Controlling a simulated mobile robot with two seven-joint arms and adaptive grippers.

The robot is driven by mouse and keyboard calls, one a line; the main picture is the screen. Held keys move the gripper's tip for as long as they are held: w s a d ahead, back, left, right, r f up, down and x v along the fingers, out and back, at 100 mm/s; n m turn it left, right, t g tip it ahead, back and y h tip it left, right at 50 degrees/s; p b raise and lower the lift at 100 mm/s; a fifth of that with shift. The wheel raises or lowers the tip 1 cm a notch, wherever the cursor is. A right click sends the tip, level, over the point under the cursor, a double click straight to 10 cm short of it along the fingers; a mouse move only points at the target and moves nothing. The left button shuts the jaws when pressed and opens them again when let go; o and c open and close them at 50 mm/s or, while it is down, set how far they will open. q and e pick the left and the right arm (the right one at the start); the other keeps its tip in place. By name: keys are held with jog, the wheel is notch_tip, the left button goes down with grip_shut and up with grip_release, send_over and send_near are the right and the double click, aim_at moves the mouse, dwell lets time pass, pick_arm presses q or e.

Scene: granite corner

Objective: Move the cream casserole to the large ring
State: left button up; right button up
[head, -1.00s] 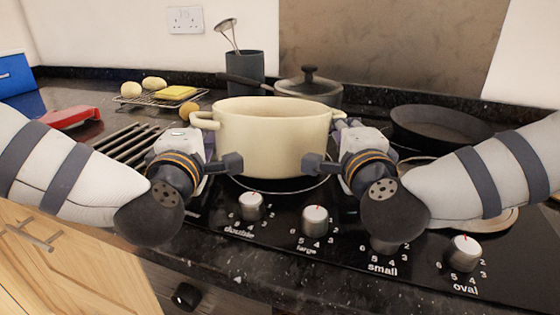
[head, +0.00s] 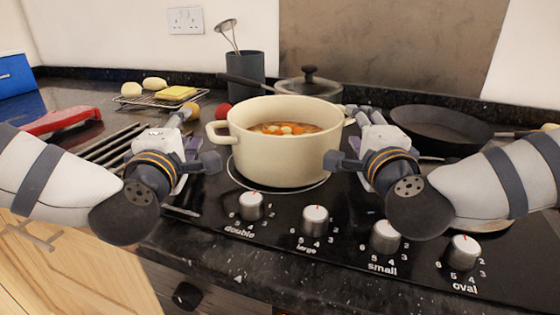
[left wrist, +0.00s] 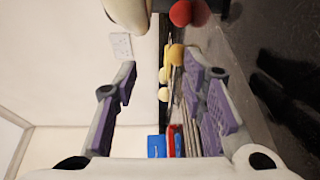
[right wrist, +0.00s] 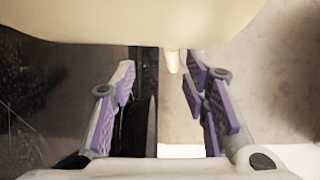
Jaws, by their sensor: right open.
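The cream casserole (head: 285,158) stands upright and lidless on the hob, with stew (head: 290,128) inside. A pale ring outline (head: 240,180) shows around the front of its base; the rest of that ring is hidden. My left gripper (head: 198,141) is open beside the left handle (head: 215,132), apart from it. My right gripper (head: 350,138) is open beside the pot's right side, near the right handle. In the left wrist view (left wrist: 160,95) the jaws are wide apart and empty. In the right wrist view the casserole wall (right wrist: 150,20) lies ahead of the empty jaws.
A lidded grey pot (head: 308,84) stands behind the casserole, and a dark frying pan (head: 438,128) behind my right gripper. Knobs (head: 314,217) line the front. A utensil pot (head: 246,72), a food rack (head: 155,99) and a red object (head: 62,120) are at the back left.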

pick_arm(q)
jog(key=s, duration=0.7)
jog(key=shift+r, duration=0.15)
jog(key=shift+s, duration=0.25)
pick_arm(e)
jog(key=shift+s, duration=0.3)
jog(key=s, duration=0.7)
jog(key=shift+r, duration=0.15)
